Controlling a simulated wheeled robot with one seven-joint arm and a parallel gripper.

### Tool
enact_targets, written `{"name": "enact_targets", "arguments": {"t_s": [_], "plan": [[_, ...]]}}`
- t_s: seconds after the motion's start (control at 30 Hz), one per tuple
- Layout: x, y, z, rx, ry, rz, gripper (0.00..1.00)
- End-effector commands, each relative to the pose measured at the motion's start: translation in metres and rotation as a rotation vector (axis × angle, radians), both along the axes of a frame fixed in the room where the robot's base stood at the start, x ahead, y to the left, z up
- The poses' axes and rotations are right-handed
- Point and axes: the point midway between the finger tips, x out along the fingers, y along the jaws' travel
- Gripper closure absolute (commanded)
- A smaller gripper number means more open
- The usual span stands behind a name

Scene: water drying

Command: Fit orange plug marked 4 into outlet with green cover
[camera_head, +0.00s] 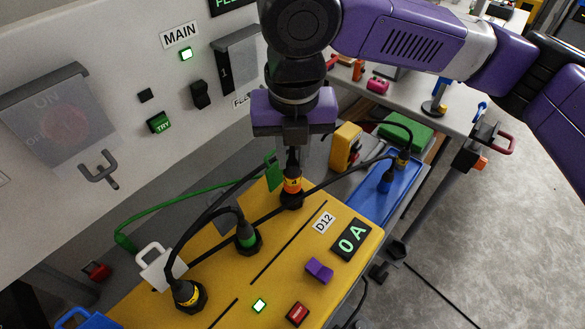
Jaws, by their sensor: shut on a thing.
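My gripper (293,145) points down above the yellow panel (225,290) and is shut on the black upper part of the orange-banded plug (292,184). A "4" shows on its orange band. The plug is upright, with its lower end at the black outlet (291,201) near the panel's far end. I cannot tell how deep it sits. A green cover (273,171) stands raised just left of and behind the plug. A black cable runs from near the plug's top down to the left. My gripper hides part of the plug's top.
A green-ringed plug (247,236) and a yellow-banded plug (186,293) stand nearer on the panel, with a white cover (160,266) beside the latter. A "0 A" display (351,240) and purple switch (319,270) lie right. A blue tray (398,190) holds more plugs.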

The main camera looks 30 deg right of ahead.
Motion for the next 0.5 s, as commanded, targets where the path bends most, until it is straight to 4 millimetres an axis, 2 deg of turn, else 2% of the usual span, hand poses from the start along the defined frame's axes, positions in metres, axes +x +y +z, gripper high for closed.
{"name": "enact_targets", "arguments": {"t_s": [0.3, 0.5], "plan": [[-0.001, 0.0, -0.039, 0.001, 0.001, -0.001, 1.0], [0.0, 0.0, -0.041, 0.0, 0.001, 0.0, 1.0]]}}
